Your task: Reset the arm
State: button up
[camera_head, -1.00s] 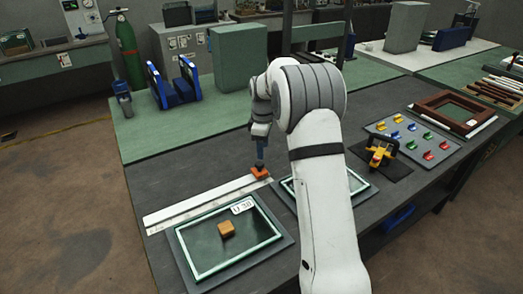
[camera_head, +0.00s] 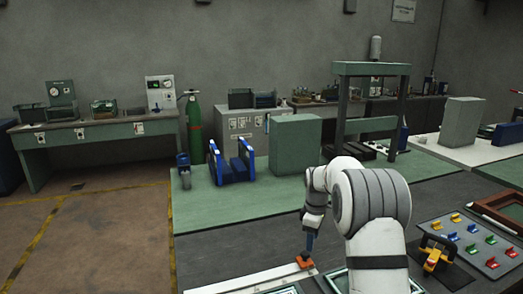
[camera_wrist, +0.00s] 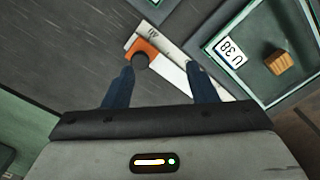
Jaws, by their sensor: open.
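My gripper (camera_wrist: 160,88) is open, with its two dark blue fingers apart in the wrist view. An orange block with a dark round knob (camera_wrist: 141,57) lies beyond the fingertips, at the end of a white ruler-like strip (camera_wrist: 175,68). In the head view my gripper (camera_head: 308,252) points down just above the orange block (camera_head: 305,263). I cannot tell whether the fingers touch it. My white arm stands bent over the dark bench top and hides part of it.
In the wrist view a green-rimmed tray (camera_wrist: 252,82) labelled U 38 holds an orange-brown block (camera_wrist: 279,62). In the head view a yellow and black clamp (camera_head: 436,257) and a grey board with coloured clips (camera_head: 468,241) lie right of my arm. Blue stands (camera_head: 232,167) and a green box (camera_head: 295,145) stand behind.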

jog(key=s+r+m+t, duration=0.1)
jog(key=s+r+m, duration=0.3)
jog(key=s+r, duration=0.6)
jog(key=s+a+r+m+t, duration=0.1)
jog(key=s+m, duration=0.7)
jog(key=s, duration=2)
jog(key=shift+a+m+t, duration=0.35)
jog(key=shift+m+t, duration=0.05)
jog(key=shift+t, duration=0.3)
jog(key=shift+r, duration=0.1)
